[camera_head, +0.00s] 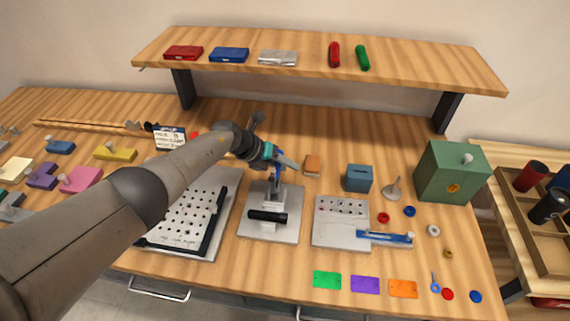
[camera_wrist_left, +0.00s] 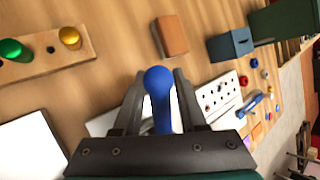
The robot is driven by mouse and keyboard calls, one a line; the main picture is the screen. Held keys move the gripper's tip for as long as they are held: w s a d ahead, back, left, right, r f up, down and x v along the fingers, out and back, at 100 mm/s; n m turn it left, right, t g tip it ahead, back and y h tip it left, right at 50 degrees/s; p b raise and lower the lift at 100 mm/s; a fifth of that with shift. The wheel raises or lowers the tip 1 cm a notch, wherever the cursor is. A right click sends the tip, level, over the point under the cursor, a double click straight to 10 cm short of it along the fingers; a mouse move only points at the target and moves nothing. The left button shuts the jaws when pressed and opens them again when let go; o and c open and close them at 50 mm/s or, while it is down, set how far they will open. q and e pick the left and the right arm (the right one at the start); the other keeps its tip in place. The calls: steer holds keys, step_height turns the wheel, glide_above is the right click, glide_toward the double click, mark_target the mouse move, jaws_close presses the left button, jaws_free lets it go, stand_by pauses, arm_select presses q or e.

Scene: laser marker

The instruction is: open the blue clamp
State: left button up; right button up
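The blue clamp's round-tipped handle (camera_wrist_left: 160,95) stands up between the fingers of my left gripper (camera_wrist_left: 160,100) in the left wrist view. Narrow pale gaps show between handle and fingers, so the gripper looks open around it and not closed on it. In the head view my left gripper (camera_head: 284,160) is over the clamp's upright, and a bit of blue handle (camera_head: 277,180) shows below it. The clamp stands on a grey metal plate (camera_head: 256,227) with a black cylinder (camera_head: 267,216) at its front. The gripper hides part of the clamp. My right gripper is not in view.
A white perforated board (camera_head: 228,218) lies left of the clamp, partly under my arm. To the right are a holed block (camera_head: 336,234), a blue caliper-like tool (camera_head: 386,238), a blue box (camera_head: 359,179) and a green box (camera_head: 452,173). A shelf (camera_head: 310,65) spans behind.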

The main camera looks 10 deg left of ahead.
arm_select(q)
steer(key=shift+o, duration=0.7)
steer(key=shift+r, duration=0.1)
steer(key=shift+s+a+r+p, duration=0.1)
steer(key=shift+a+r+p, duration=0.15)
steer(key=shift+r+p, duration=0.2)
steer(key=p+v, duration=0.4)
steer(key=v, duration=1)
steer(key=shift+s+p, duration=0.2)
steer(key=shift+p, duration=0.2)
steer(key=shift+a+f, duration=0.1)
steer(key=shift+a, duration=0.05)
